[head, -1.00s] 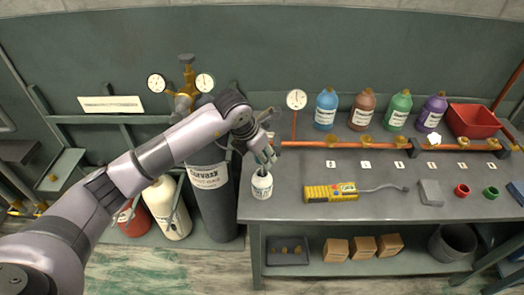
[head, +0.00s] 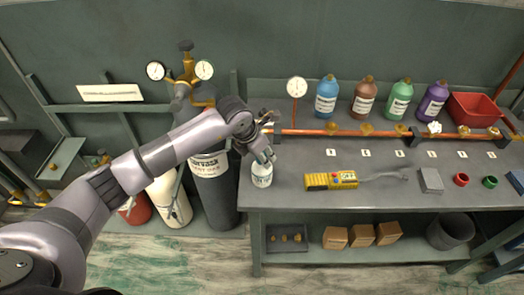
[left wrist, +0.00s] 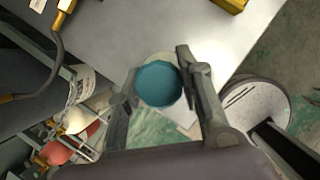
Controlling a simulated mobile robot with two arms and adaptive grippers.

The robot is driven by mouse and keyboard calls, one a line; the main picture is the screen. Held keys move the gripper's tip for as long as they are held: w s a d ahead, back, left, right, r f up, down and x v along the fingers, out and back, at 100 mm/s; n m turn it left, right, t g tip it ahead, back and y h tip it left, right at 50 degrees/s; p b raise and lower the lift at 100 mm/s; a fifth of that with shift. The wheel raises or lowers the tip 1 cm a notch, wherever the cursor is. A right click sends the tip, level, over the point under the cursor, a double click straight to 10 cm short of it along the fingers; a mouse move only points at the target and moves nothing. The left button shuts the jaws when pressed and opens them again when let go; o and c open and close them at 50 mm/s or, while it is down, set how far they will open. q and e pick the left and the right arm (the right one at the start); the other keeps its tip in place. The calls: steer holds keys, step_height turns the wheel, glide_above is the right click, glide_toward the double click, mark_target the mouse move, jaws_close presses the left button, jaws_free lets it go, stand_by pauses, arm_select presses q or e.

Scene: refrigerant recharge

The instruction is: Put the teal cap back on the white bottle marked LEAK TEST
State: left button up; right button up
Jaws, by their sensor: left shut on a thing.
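The white bottle (head: 262,180) stands upright at the left front edge of the bench. Its label is too small to read. My left gripper (head: 264,157) is directly over the bottle top, fingers pointing down. In the left wrist view the teal cap (left wrist: 158,84) is between the two fingers of my left gripper (left wrist: 160,92), which is shut on it. The cap hides most of the bottle's top from that camera. The cap is at or very near the bottle's mouth; I cannot tell whether it is seated. My right gripper is not in view.
A yellow device (head: 330,181) with a grey hose lies right of the bottle on the bench (head: 300,198). An orange pipe (head: 350,132) runs behind. A grey cylinder (head: 214,195) stands left of the bench. Bare benchtop lies between bottle and device.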

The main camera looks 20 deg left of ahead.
arm_select(q)
steer(key=shift+f, duration=0.25)
steer(key=o, duration=1)
steer(key=o, duration=0.4)
steer(key=shift+r, duration=0.1)
steer(key=shift+r+p, duration=1.8)
steer(key=shift+r, duration=1.7)
